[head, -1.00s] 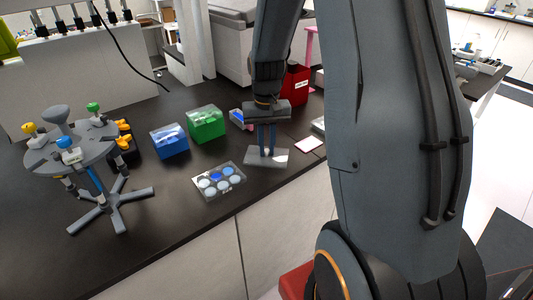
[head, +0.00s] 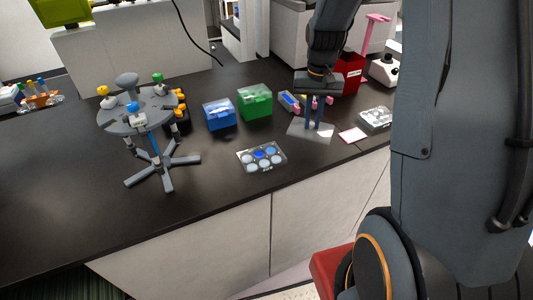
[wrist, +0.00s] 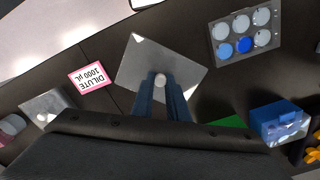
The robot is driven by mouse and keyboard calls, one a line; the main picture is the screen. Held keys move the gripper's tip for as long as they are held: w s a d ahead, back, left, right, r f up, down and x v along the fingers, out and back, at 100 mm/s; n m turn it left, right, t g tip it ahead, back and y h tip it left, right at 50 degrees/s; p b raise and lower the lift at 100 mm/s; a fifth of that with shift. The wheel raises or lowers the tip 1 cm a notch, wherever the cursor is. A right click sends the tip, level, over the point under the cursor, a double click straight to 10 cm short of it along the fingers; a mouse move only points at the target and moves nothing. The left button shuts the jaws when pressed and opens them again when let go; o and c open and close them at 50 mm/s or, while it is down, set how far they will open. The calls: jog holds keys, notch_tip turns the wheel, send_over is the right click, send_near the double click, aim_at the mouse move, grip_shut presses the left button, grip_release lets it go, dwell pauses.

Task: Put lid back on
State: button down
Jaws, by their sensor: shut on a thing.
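The lid (head: 298,130) is a flat, clear grey plate with a small knob. My gripper (head: 314,127) is shut on the knob, and the lid lies level at or just above the bench; I cannot tell if it touches. In the wrist view the fingers (wrist: 161,88) meet at the knob, and the lid (wrist: 137,62) spreads out beyond them. An uncovered well plate (head: 262,158) with white and blue round wells sits to the left and nearer the front edge. It also shows at the upper right of the wrist view (wrist: 217,44). The lid is apart from it.
A blue box (head: 219,116) and a green box (head: 254,103) stand behind the well plate. A pink-edged "DILUTE 1000 µL" card (wrist: 90,77) and another clear plate (head: 376,118) lie right of the lid. A grey tube stand (head: 137,112) is at left. The front-left bench is clear.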

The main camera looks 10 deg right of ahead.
jog(key=s+a+n, duration=0.1)
jog(key=a+n, duration=0.2)
jog(key=a, duration=0.2)
jog(key=s+a+r+n, duration=0.1)
jog(key=a+n, duration=0.2)
jog(key=a, duration=0.2)
jog(key=s+a+n, duration=0.1)
jog(key=a+n, duration=0.1)
jog(key=a, duration=0.4)
jog(key=shift+s+r+n+p, duration=0.2)
jog(key=shift+r+n+p, duration=0.15)
jog(key=shift+n+p, duration=0.05)
jog(key=shift+s+a+n, duration=0.15)
jog(key=shift+a+n, duration=0.15)
jog(key=shift+a, duration=0.1)
jog(key=shift+r, duration=0.1)
jog(key=b, duration=0.2)
send_over(261, 155)
jog(key=shift+f, duration=2.2)
jog(key=shift+s, duration=0.1)
jog(key=shift+f, duration=0.3)
jog(key=shift+f, duration=0.45)
